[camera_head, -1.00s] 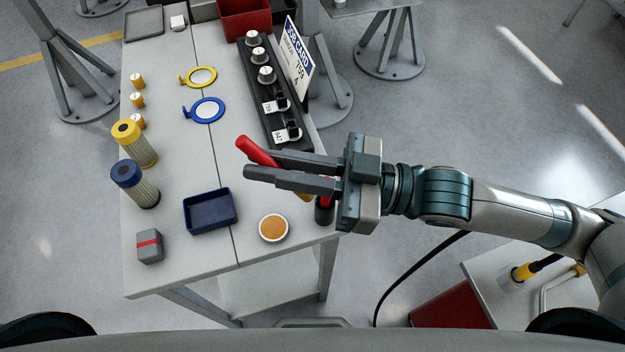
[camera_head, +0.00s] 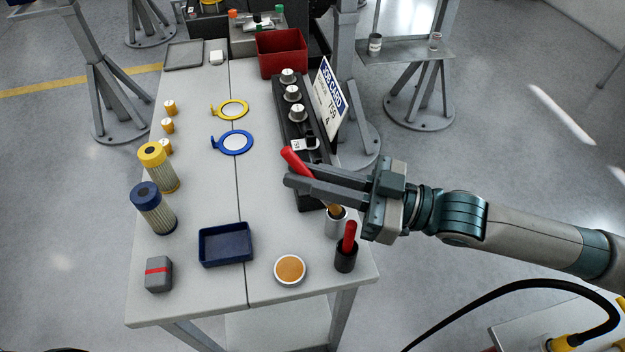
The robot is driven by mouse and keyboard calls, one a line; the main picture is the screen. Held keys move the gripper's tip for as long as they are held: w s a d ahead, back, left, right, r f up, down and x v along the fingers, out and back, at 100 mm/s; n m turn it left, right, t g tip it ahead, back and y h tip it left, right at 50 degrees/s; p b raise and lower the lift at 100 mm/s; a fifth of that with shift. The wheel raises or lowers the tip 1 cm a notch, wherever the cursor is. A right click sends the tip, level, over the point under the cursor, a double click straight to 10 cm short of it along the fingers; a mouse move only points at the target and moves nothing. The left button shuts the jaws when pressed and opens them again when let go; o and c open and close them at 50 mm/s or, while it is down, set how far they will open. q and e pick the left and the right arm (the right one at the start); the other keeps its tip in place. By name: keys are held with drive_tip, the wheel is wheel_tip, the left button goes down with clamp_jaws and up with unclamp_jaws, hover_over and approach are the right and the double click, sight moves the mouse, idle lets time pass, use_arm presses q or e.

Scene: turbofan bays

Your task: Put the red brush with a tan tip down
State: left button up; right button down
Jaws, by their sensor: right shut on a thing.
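The red brush with a tan tip is held by my right gripper (camera_head: 287,175). Its red handle (camera_head: 294,160) sticks out above the fingers, tilted to the left. Its tan tip (camera_head: 334,209) shows below the fingers, at the mouth of a grey metal cup (camera_head: 336,226). I cannot tell whether the tip is inside the cup or in front of or above it. The middle of the brush is hidden by the fingers. My left gripper is not in view.
A black cup (camera_head: 346,261) with another red handle stands beside the grey cup. A dish of tan material (camera_head: 290,269) and a blue tray (camera_head: 226,262) are to the left. A black rack (camera_head: 304,170) lies behind the fingers.

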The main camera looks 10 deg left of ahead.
drive_tip(key=w+f, duration=0.1)
drive_tip(key=w, duration=0.1)
drive_tip(key=w+f, duration=0.1)
drive_tip(key=w, duration=0.1)
drive_tip(key=shift+d+f+p, duration=0.15)
drive_tip(key=shift+f+p, duration=0.05)
drive_tip(key=shift+p, duration=0.1)
wheel_tip(320, 180, down, 4)
drive_tip(key=shift+s+p, duration=0.1)
drive_tip(key=shift+p, duration=0.65)
